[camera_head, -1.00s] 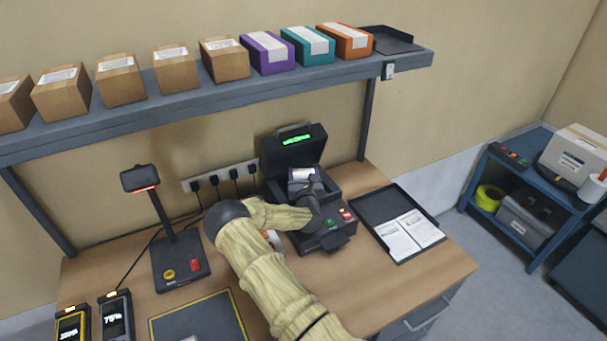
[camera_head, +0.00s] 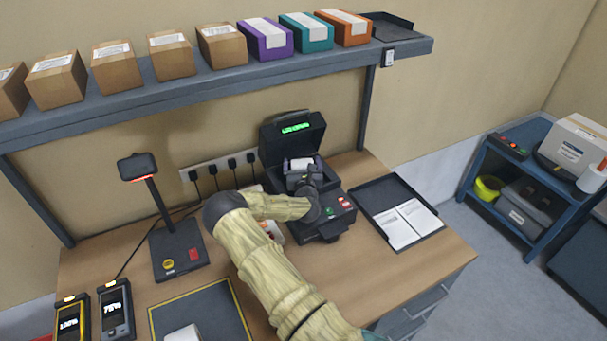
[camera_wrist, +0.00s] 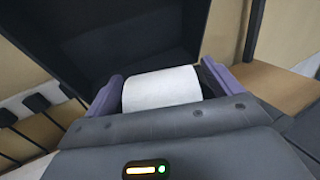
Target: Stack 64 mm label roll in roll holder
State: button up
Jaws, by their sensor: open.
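A white label roll (camera_head: 301,164) sits in the black printer (camera_head: 335,205), whose lid stands open behind it. The roll lies crosswise between two purple upright pieces (camera_wrist: 105,95), taken as the sides of the roll holder. It also shows in the wrist view (camera_wrist: 162,88), level between them. My gripper (camera_head: 304,178) is open and reaches into the printer bay, right at the roll's near side.
The open lid (camera_wrist: 130,40) stands close beyond the roll. A black tray with papers (camera_head: 400,222) lies right of the printer. A scanner stand (camera_head: 165,230) and two handheld devices are at left. A white object (camera_head: 183,333) is on the yellow-edged mat. Boxes line the shelf above.

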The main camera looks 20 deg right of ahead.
jog(key=shift+r+p, duration=0.65)
jog(key=b+v, duration=0.1)
jog(key=v, duration=0.2)
jog(key=b+v, duration=0.1)
jog(key=v, duration=0.3)
jog(key=b+v, duration=0.2)
jog(key=v, duration=0.1)
jog(key=shift+s+a+f, duration=0.1)
jog(key=shift+s+f, duration=0.25)
jog(key=shift+s, duration=0.05)
jog(key=shift+s+a+r, duration=0.1)
jog(key=shift+s+a, duration=0.15)
jog(key=shift+s, duration=0.35)
jog(key=shift+s, duration=0.1)
